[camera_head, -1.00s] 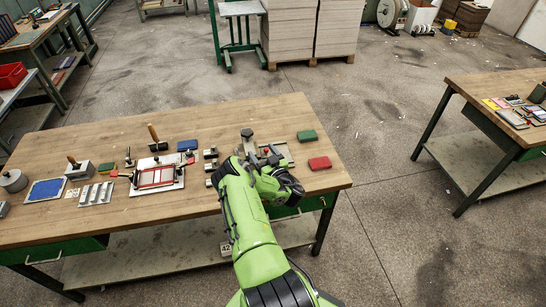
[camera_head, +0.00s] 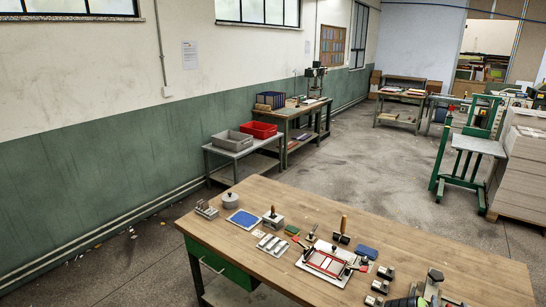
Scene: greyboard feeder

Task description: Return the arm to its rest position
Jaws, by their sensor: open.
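My gripper is not clearly in view. A dark shape at the bottom edge, right of centre, may be a part of my arm, but it is cut off by the frame. It lies close to a grey metal fixture (camera_head: 434,278) on the right part of the wooden workbench (camera_head: 215,215). The frame does not show where my gripper's fingers are or whether anything is between them.
The bench bears a red-framed fixture (camera_head: 328,262), a blue pad (camera_head: 244,218), a blue block (camera_head: 368,252), a grey round pot (camera_head: 230,200) and small tools. A green stand (camera_head: 439,160) and board stacks (camera_head: 520,165) stand behind, right. Open floor lies behind the bench.

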